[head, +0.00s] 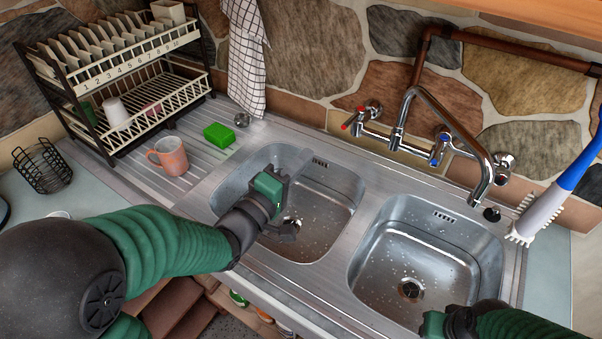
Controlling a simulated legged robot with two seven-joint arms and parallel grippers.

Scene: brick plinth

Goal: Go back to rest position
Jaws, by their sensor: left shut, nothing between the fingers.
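My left gripper (284,200) is over the left sink basin (335,205), at its left side. It is shut and holds nothing. Its green and dark wrist reaches in from the left. My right gripper (447,322) is at the bottom edge of the view, by the front of the right basin (415,260). Its fingers cannot be made out, so I cannot tell whether it is open or shut.
A pink mug (170,157) and a green sponge (219,135) sit on the drainboard, left of the basins. A dish rack (120,75) stands behind. The tap (440,105) arches over the right basin. A blue-handled brush (555,195) is at the right.

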